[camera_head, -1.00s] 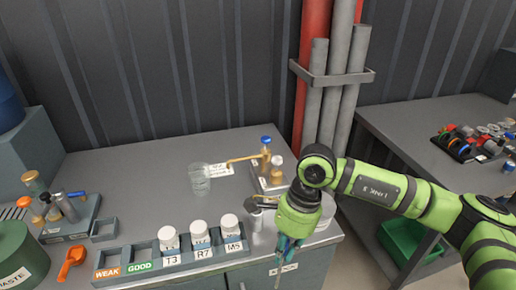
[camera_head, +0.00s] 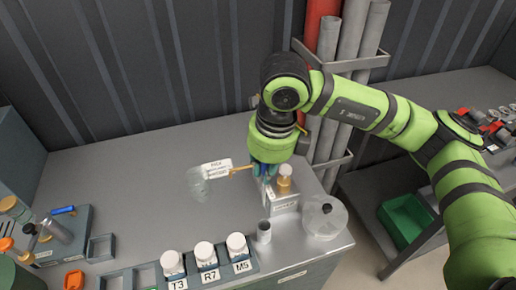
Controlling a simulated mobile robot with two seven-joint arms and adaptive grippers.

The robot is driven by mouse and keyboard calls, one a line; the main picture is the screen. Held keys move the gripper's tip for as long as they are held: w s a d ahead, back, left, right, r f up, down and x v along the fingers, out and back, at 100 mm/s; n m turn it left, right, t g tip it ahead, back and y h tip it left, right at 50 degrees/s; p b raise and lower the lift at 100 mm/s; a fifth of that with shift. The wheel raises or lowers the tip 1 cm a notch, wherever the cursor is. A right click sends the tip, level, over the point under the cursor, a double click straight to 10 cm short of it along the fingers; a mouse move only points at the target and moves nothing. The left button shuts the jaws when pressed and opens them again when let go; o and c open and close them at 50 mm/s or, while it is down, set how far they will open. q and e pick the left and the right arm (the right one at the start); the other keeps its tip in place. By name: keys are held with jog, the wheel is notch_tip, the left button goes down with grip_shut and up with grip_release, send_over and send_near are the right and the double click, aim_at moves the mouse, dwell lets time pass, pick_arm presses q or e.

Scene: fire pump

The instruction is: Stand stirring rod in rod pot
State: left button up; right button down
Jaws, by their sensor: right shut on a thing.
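My right gripper (camera_head: 264,172) is shut, pointing down over the small stand (camera_head: 285,205) near the table's right side. A thin pale rod (camera_head: 266,194), apparently the stirring rod, shows just below its fingers, though it is small and partly hidden. A small grey cylindrical pot (camera_head: 264,232), likely the rod pot, stands upright on the table below and in front of the gripper. I cannot see anything standing in it. My left gripper is not in view.
A gold-brown bottle (camera_head: 284,180) is close on the right. A round clear vessel (camera_head: 325,217) and a rack of white-capped jars (camera_head: 207,257) are nearby. The table's left middle is free.

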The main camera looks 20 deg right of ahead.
jog(key=shift+s+r, duration=0.1)
jog(key=shift+s, duration=0.15)
pick_arm(q)
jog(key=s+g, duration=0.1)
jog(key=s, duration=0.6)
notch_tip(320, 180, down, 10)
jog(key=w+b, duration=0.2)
jog(key=b, duration=0.7)
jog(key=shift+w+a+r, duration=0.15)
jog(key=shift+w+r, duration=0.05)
pick_arm(e)
notch_tip(320, 180, down, 12)
jog(key=shift+s, duration=0.35)
jog(key=shift+r, duration=0.1)
